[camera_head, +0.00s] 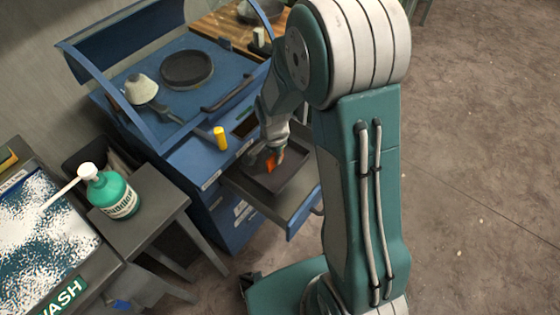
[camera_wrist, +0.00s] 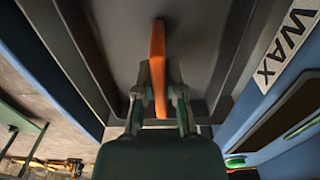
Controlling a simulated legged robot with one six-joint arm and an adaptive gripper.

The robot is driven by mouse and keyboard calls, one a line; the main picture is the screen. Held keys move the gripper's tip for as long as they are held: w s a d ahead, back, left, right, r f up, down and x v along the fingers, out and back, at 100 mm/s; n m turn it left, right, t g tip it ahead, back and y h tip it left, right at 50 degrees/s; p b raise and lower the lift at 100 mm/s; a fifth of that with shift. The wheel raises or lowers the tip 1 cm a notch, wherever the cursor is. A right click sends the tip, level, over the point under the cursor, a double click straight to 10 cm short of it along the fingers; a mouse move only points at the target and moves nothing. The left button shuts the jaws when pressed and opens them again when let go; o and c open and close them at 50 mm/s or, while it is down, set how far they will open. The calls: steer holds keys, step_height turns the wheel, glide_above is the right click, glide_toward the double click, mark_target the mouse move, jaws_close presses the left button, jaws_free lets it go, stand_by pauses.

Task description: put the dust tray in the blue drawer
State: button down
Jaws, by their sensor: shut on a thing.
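The blue drawer (camera_head: 303,212) is pulled out from the blue cabinet, with grey inner walls. A dark, shallow tray, which looks like the dust tray (camera_head: 291,181), lies within the drawer's outline. My gripper (camera_head: 276,157) is over it, pointing down, and shut on an upright orange piece (camera_head: 270,164). In the wrist view my gripper (camera_wrist: 158,98) has a finger on each side of the orange piece (camera_wrist: 157,45), above the dark tray floor (camera_wrist: 200,30). The piece looks like the tray's handle; the join is hidden. I cannot tell whether the tray rests on the drawer bottom.
The cabinet top holds a dark round pad (camera_head: 187,69) and a pale-headed tool (camera_head: 141,89). A green bottle (camera_head: 112,193) stands on a side table at left. Open floor lies right.

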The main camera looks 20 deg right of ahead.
steer(key=w+f, duration=0.1)
steer(key=w+d+f, duration=0.1)
steer(key=f, duration=0.1)
steer(key=d+f, duration=0.1)
steer(key=shift+w+f, duration=0.4)
step_height(320, 180, down, 3)
steer(key=shift+w+d+f, duration=0.1)
steer(key=shift+d, duration=0.05)
steer(key=c, duration=0.7)
jaws_free()
